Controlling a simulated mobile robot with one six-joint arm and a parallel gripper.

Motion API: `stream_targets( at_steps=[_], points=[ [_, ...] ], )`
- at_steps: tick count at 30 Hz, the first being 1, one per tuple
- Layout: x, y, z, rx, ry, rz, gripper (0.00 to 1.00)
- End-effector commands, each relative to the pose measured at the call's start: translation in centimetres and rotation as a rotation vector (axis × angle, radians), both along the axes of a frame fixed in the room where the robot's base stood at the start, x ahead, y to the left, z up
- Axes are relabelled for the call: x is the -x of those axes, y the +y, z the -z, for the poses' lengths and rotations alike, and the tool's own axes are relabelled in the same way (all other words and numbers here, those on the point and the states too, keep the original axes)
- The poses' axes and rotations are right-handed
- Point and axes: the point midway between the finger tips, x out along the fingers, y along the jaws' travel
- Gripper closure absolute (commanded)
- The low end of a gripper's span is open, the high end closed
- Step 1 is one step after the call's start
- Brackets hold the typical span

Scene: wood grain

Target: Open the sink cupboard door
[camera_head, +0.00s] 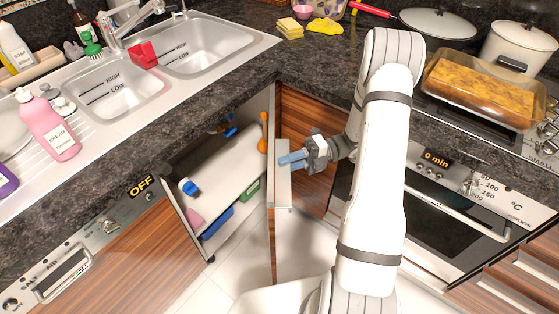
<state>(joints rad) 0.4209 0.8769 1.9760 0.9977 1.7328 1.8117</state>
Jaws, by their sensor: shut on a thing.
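The sink cupboard (222,172) is below the sink counter, and its inside is in plain view. Its wood-grain door (308,118) stands swung out at the right side of the opening. A pale, flat handle piece (283,192) sits on the door at its near part. My gripper (289,158), with bluish fingertips, comes from the right and is shut on this handle piece. The exact contact of the fingers is partly hidden. My white arm covers part of the floor and the front to the right of the door.
Bottles and other items, including a blue-capped bottle (190,187), lie inside the cupboard. An oven (440,215) with a bar handle is right of my arm. A glass dish (480,90) and a pot (518,50) are above it. Tiled floor (215,285) is clear below the cupboard.

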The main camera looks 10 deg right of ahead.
Motion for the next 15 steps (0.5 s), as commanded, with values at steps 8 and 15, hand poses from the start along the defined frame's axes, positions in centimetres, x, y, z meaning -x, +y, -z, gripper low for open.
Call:
stream_targets(
  at_steps=[8,15],
  points=[
    [0.24,0.43,0.48,0.007,0.006,-0.014,1.0],
    [0.17,0.56,0.36,0.006,0.003,-0.017,0.6]
  ],
)
